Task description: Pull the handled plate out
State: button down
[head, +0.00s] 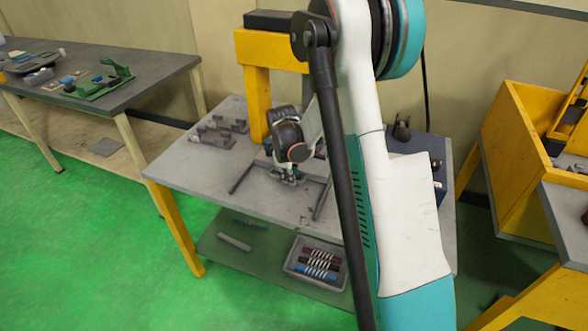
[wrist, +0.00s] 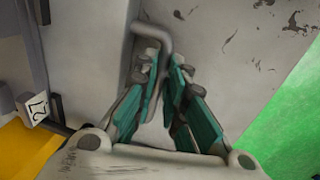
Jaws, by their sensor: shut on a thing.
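A light grey plate (wrist: 88,45) lies at the left of the wrist view, and its edge runs up the picture. A bent grey rod handle (wrist: 152,32) is beside that edge. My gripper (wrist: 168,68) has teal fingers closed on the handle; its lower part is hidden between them. In the head view my gripper (head: 290,178) is low over the grey worktable (head: 205,172), near the yellow press frame. The plate is hard to make out there, partly behind my arm.
A yellow frame (head: 257,100) stands at the table's back. Dark rails (head: 322,200) lie in front of my gripper. Grey fixtures (head: 218,130) sit at the left. A tray of coils (head: 318,262) is on the lower shelf. The front-left tabletop is clear.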

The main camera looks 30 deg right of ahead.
jog(key=s+a, duration=0.6)
jog(key=a, duration=0.1)
jog(key=s+a+b, duration=0.1)
jog(key=s+a, duration=0.1)
jog(key=a, duration=0.2)
jog(key=shift+s+a, duration=0.15)
jog(key=shift+s, duration=0.25)
jog(key=c, duration=1.7)
grip_release()
jog(key=shift+o, duration=0.2)
notch_tip(320, 180, up, 12)
jog(key=s+a, duration=0.1)
jog(key=shift+s+a, duration=0.2)
jog(key=shift+a, duration=0.15)
jog(key=shift+f, duration=0.1)
